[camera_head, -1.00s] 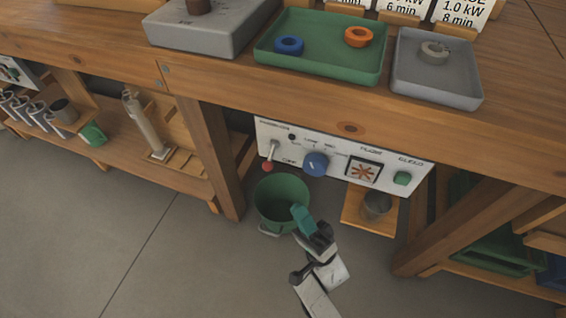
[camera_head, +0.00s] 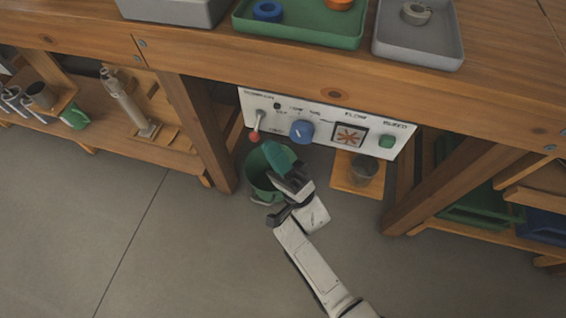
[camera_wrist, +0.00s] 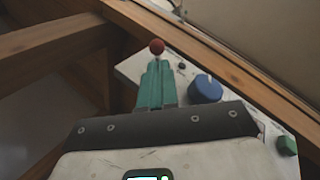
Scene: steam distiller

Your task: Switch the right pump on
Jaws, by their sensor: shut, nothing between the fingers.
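A white control panel (camera_head: 325,122) is mounted under the bench edge. At its left is a metal toggle lever with a red ball tip (camera_head: 254,136), hanging downward. In the wrist view the red ball (camera_wrist: 157,46) shows just beyond my fingertips; I cannot tell whether they touch. My gripper (camera_head: 270,150) has green fingers, is shut and empty, and sits below and slightly right of the lever in the head view. In the wrist view its fingers (camera_wrist: 158,68) lie side by side. No pump is clearly identifiable.
The panel also has a blue knob (camera_head: 302,132), a flow window (camera_head: 349,135) and a green button (camera_head: 387,141). A green bucket (camera_head: 258,178) stands behind my gripper. A small cup (camera_head: 363,170) sits on a wooden shelf. Wooden legs flank the panel; the floor is open.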

